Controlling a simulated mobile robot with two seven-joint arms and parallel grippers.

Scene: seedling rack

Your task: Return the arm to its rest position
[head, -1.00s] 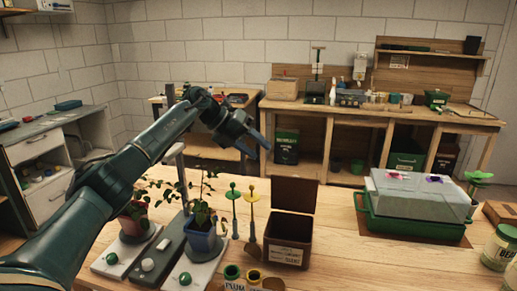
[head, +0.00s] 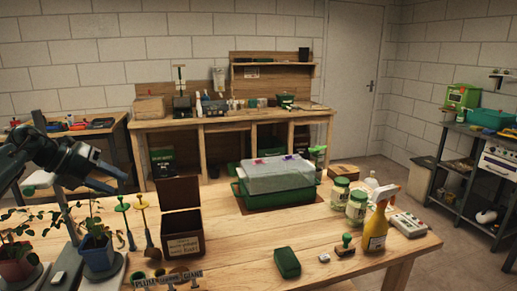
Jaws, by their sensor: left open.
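My left arm comes in from the left edge, and its gripper (head: 116,178) is raised above the left part of the wooden table. Its fingers are apart, pointing right, with nothing between them. Below it in the picture are a plant in a blue pot (head: 98,251) and a plant in a red pot (head: 16,262). The brown open-lidded box (head: 182,223) is to the right of the fingertips. My right gripper is not in view.
A green tray with a clear lid (head: 275,182) stands on the table. Jars (head: 357,208), a yellow spray bottle (head: 376,229), a green case (head: 287,262) and a stamp (head: 345,245) are at the right. Green and yellow stakes (head: 142,203) stand near the gripper. The table's middle is fairly clear.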

